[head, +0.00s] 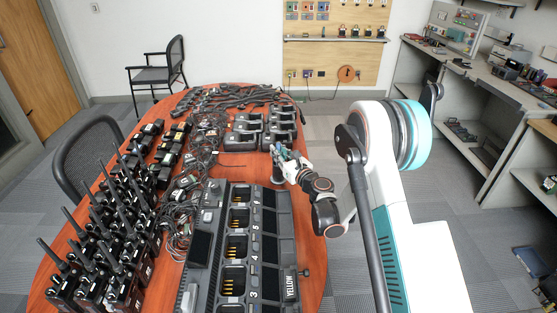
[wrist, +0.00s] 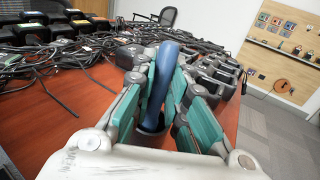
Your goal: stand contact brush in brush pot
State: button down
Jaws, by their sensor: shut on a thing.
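The contact brush (wrist: 160,82) has a blue handle and stands nearly upright, slightly tilted, between my teal finger pads in the wrist view. My gripper (wrist: 165,90) is shut on it. The dark brush pot (wrist: 152,139) shows behind and below the fingers, partly hidden by them. The brush's lower end meets the pot's opening in the picture; how deep it sits I cannot tell. In the head view my gripper (head: 284,160) is over the table's right side, with the pot (head: 277,176) just under it.
A large multi-bay charger (head: 240,245) fills the near table. Several single chargers (head: 262,128) stand just behind my gripper. Tangled cables (head: 205,130), radios (head: 110,240) and batteries (head: 172,145) cover the left and back. The table's right edge is close.

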jog(key=shift+f, duration=0.95)
jog(key=shift+f, duration=0.15)
jog(key=c, duration=1.6)
grip_release()
